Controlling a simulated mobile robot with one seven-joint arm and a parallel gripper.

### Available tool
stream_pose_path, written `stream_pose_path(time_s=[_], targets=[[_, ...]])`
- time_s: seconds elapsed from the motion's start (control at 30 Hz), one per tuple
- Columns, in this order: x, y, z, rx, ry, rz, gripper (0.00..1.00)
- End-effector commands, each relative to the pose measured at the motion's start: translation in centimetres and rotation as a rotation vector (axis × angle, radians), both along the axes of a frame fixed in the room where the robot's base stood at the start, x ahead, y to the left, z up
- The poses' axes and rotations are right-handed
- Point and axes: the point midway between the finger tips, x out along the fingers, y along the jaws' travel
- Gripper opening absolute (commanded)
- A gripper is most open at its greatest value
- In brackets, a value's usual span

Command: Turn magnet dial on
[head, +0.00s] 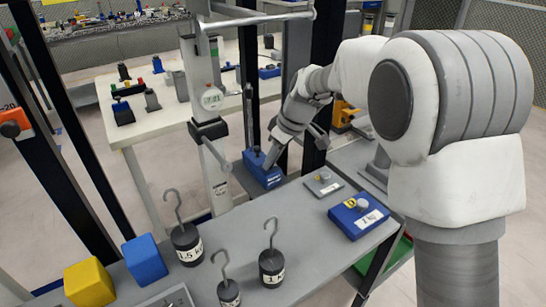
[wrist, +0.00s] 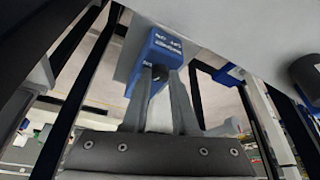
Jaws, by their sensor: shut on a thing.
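A white test stand (head: 205,110) with a gauge rises just left of the magnet. A blue box (head: 355,226) and a small grey plate (head: 323,186) lie to the right. Hooked black weights (head: 187,243), a blue cube (head: 145,262) and a yellow cube (head: 90,284) stand nearer.

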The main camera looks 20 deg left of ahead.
Motion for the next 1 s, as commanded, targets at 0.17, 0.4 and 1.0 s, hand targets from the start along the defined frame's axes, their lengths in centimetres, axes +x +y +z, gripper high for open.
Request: stream_pose_path(time_s=[0.17,0.4,1.0], targets=[[-0.24,0.16,0.36,0.000,-0.002,-0.163,0.00],[-0.43,0.31,0.47,-0.001,-0.002,-0.389,0.00],[-0.69,0.80,0.37,-0.003,-0.003,-0.933,0.00]])
